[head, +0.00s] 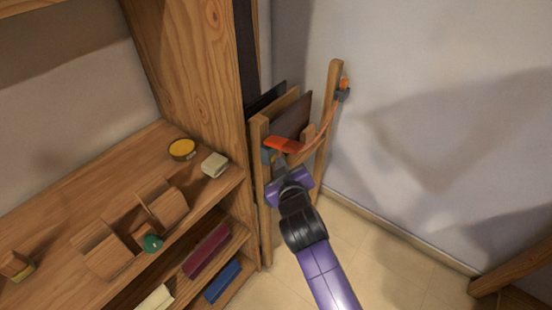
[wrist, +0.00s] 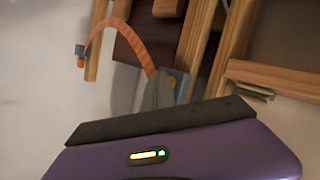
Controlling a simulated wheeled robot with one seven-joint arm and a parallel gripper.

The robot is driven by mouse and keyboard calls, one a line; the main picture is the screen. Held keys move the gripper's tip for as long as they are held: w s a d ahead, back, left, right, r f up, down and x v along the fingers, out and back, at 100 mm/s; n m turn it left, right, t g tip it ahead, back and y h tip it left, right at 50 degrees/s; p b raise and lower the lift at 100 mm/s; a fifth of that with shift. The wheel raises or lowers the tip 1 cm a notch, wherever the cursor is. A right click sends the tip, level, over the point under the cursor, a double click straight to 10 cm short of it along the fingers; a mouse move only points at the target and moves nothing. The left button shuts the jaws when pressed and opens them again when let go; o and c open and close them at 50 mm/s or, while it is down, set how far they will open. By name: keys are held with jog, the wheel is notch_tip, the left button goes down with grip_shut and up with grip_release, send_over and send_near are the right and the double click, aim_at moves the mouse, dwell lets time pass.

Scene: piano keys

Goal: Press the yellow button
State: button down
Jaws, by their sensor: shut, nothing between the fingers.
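A round yellow disc with a dark rim (head: 182,149), which looks like a button, lies on the wooden shelf top in the head view. My gripper (head: 268,157) is to the right of it, beyond the shelf's end, close to a wooden frame. The gripper appears shut, with nothing seen in it. In the wrist view the grey fingers (wrist: 160,90) point at a blue-grey plate (wrist: 184,88). A small yellow patch (wrist: 173,80) shows there, partly hidden by the fingers. I cannot tell what it is, or whether the fingers touch it.
The wooden frame (head: 332,105) holds dark panels, with an orange strap (head: 325,124) across it. A tall wooden side panel (head: 200,70) stands between disc and gripper. Wooden blocks (head: 170,206), a green piece (head: 152,243) and a pale block (head: 215,164) sit on the shelf.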

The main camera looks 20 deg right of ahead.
jog(key=shift+s+d, duration=0.1)
jog(key=shift+s+d+p, duration=0.4)
jog(key=shift+s, duration=0.2)
jog(key=shift+s+d, duration=0.1)
jog(key=s+d+p, duration=0.1)
jog(key=s, duration=0.1)
jog(key=s+d+p, duration=0.1)
jog(key=s, duration=0.1)
jog(key=shift+d, duration=0.4)
dwell(0.6)
